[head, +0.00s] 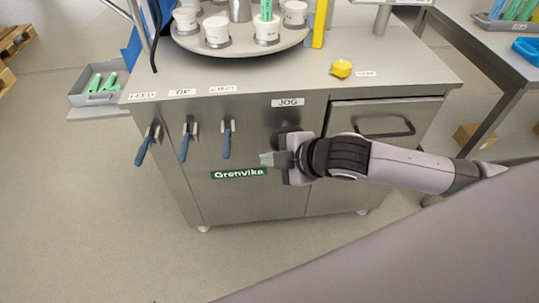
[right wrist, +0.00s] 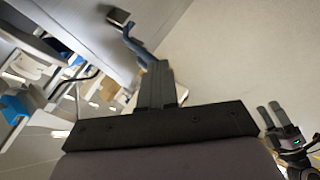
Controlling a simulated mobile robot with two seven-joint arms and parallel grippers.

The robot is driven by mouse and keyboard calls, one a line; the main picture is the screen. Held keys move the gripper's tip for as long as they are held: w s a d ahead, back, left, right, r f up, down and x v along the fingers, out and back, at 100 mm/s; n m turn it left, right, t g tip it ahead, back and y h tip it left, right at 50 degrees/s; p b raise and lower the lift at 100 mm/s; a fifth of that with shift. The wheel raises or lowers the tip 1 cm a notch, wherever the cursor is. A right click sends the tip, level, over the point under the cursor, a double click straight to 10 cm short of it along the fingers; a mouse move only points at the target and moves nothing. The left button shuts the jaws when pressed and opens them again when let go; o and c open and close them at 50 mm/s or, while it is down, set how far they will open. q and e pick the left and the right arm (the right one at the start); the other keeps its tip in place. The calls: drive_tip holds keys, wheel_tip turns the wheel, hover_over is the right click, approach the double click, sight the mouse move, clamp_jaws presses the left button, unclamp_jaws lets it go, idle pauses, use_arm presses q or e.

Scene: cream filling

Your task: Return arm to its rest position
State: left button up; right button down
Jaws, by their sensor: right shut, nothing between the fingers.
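My right gripper (head: 266,159) is shut and empty. It hangs in front of the steel cabinet (head: 260,125), below the JOG label and next to the green Grenvika sign (head: 239,173). My right arm reaches in from the right. In the right wrist view the right gripper's fingers (right wrist: 158,70) are together, with a blue-handled lever (right wrist: 133,42) just past their tips in the picture. Another gripper, seemingly my left one (right wrist: 271,115), shows small at the right edge of that view; its jaw state is unclear. The left gripper is not in the head view.
Several blue levers hang on the cabinet front, one of them (head: 227,140) left of my right gripper. A drawer handle (head: 385,128) juts out to the right. A turntable (head: 240,48) with white cups and a yellow item (head: 341,68) are on top.

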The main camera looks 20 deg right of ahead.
drive_tip(key=shift+a, duration=0.1)
drive_tip(key=s+a+f+m+t+y+p, duration=0.1)
drive_tip(key=s+a+f+m+y+p, duration=0.1)
drive_tip(key=s+a+f+m, duration=0.3)
drive_tip(key=s+d+f+m+h+p, duration=0.2)
drive_tip(key=s+d+f+m+h, duration=0.2)
drive_tip(key=s+d+f+m, duration=0.3)
drive_tip(key=s+d+m, duration=0.1)
drive_tip(key=s+m, duration=0.2)
drive_tip(key=shift+d+f+h+p, duration=0.2)
drive_tip(key=shift+d+h+p, duration=0.1)
drive_tip(key=shift+d+h, duration=0.1)
idle(1.9)
